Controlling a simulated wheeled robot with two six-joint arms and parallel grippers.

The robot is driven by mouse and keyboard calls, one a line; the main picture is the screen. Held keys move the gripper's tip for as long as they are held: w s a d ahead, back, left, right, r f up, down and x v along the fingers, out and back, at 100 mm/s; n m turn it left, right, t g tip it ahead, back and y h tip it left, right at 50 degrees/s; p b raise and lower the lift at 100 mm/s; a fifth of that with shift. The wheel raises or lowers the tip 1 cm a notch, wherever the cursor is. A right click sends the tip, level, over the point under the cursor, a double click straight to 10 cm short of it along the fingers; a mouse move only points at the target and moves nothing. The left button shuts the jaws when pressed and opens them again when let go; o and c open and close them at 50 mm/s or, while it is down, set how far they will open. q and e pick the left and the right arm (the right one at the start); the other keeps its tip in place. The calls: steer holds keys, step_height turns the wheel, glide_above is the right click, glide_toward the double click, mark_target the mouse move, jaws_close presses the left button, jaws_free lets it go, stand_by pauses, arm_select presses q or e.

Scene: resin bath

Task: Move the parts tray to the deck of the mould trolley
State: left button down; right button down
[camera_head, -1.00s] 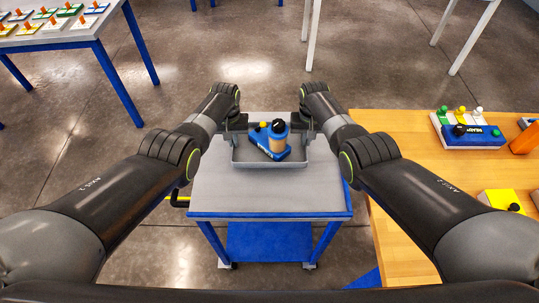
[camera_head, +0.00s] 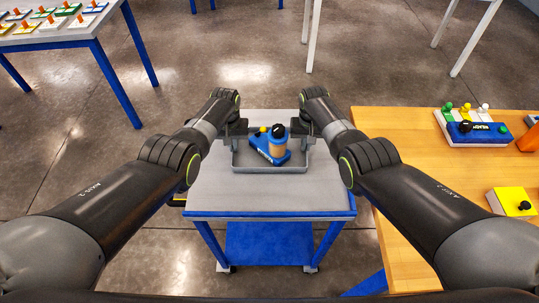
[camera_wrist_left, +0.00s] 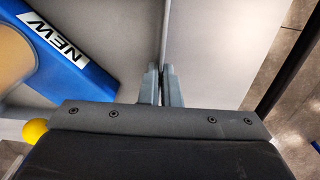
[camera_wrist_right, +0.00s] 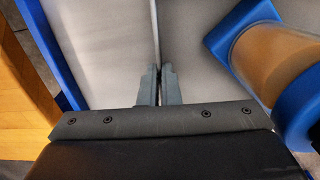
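The parts tray (camera_head: 272,169) is a shallow grey tray over the grey deck (camera_head: 225,195) of the mould trolley. It looks level and very low over the deck; I cannot tell for sure if it touches. A blue part marked NEW, with a tan cylinder, black cap and yellow knob (camera_head: 272,146), stands in it. My left gripper (camera_head: 238,130) is shut on the tray's left wall, seen edge-on in the left wrist view (camera_wrist_left: 163,35). My right gripper (camera_head: 305,130) is shut on its right wall, also visible in the right wrist view (camera_wrist_right: 157,30).
A wooden table (camera_head: 420,180) stands close on the right, with a blue-and-white device (camera_head: 475,130) and a yellow block (camera_head: 512,201). A blue-legged table (camera_head: 60,42) with several small boards is at the far left. Bare deck shows in front of the tray.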

arm_select(q)
steer(key=c, duration=2.1)
jaws_free()
steer(key=shift+f, duration=0.3)
arm_select(e)
steer(key=c, duration=2.1)
jaws_free()
steer(key=shift+f, duration=0.25)
arm_select(q)
steer(key=o, duration=0.5)
steer(key=shift+r, duration=0.1)
steer(key=shift+c, duration=0.2)
arm_select(e)
steer(key=o, duration=0.5)
steer(key=shift+r, duration=0.1)
steer(key=shift+c, duration=0.2)
arm_select(q)
steer(key=shift+r, duration=0.15)
steer(key=shift+w+r, duration=0.1)
steer(key=shift+r, duration=0.45)
step_height(320, 180, up, 11)
steer(key=shift+f, duration=0.2)
arm_select(e)
step_height(320, 180, up, 12)
